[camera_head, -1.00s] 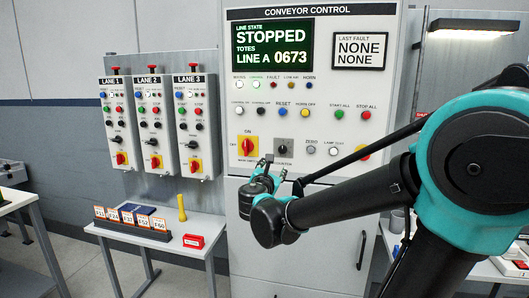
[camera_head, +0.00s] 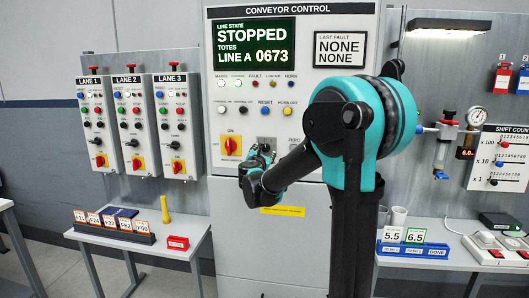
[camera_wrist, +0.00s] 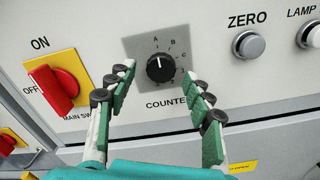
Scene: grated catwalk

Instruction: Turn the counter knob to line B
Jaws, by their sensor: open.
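The counter knob (camera_wrist: 160,68) is a round black knob on a grey plate marked A, B, C and further positions, with the label COUNTER below it. Its white pointer mark sits at the top, toward A. My gripper (camera_wrist: 158,90) is open in the wrist view, its two green-padded fingers left and right below the knob, apart from it. In the head view my gripper (camera_head: 259,154) is in front of the panel and partly covers the knob's area. The display (camera_head: 254,44) reads STOPPED, TOTES LINE A 0673.
The red main switch (camera_wrist: 52,88) on a yellow plate is left of the knob. The ZERO button (camera_wrist: 249,44) and the LAMP button (camera_wrist: 310,35) are to the right. Lane boxes (camera_head: 132,127) hang at left; a small table (camera_head: 150,246) stands below them.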

